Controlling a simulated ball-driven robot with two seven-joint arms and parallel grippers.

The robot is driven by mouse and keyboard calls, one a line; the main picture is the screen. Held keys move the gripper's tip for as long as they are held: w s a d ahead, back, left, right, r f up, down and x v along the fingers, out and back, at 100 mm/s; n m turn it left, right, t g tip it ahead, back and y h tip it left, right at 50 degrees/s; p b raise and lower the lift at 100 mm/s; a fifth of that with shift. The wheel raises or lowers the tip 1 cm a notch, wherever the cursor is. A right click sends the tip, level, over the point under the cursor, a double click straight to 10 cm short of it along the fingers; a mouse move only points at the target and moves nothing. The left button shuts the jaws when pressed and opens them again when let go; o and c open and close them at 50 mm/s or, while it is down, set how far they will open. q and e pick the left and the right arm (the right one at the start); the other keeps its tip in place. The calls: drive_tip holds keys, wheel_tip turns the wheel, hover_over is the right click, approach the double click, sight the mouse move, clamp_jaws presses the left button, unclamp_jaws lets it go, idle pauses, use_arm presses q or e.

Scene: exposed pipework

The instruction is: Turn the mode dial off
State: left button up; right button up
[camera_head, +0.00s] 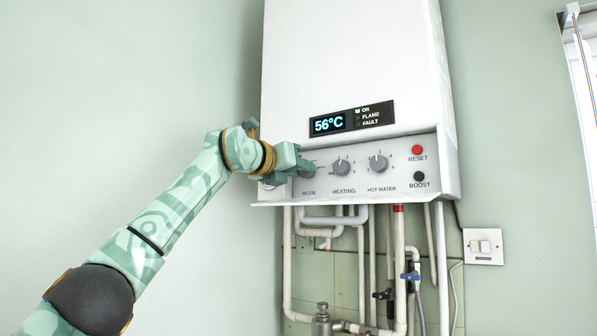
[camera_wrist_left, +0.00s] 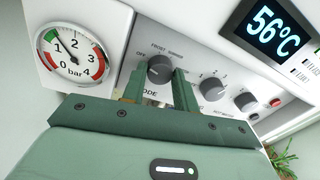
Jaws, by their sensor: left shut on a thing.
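The grey mode dial (camera_wrist_left: 160,69) is on the white boiler's (camera_head: 350,60) control panel, at the left end of the dial row. My left gripper (camera_wrist_left: 161,86) is shut on it, with one green finger on each side of the dial. In the head view my left gripper (camera_head: 305,168) reaches in from the left and largely hides the dial. The wrist view shows the labels OFF and FROST around the dial. I cannot tell surely which mark its pointer faces. My right gripper is not in view.
The heating dial (camera_head: 342,167) and hot water dial (camera_head: 378,164) sit close to the right, then a red reset button (camera_head: 417,150) and dark boost button (camera_head: 419,176). A pressure gauge (camera_wrist_left: 70,52) is left of the mode dial. Pipes (camera_head: 399,260) run below.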

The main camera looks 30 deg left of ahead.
use_arm(q)
drive_tip(key=shift+w+f, duration=0.1)
drive_tip(key=shift+f, duration=0.1)
drive_tip(key=o, duration=1)
drive_tip(key=shift+r, duration=0.1)
drive_tip(key=b+v, duration=0.3)
drive_tip(key=v, duration=0.2)
drive_tip(key=shift+s+a+f, duration=0.15)
drive_tip(key=shift+s+f, duration=0.1)
drive_tip(key=v, duration=0.3)
drive_tip(key=b+v, duration=0.1)
drive_tip(key=v, duration=0.3)
drive_tip(key=b+v, duration=0.1)
drive_tip(key=v, duration=0.3)
drive_tip(key=shift+r, duration=0.25)
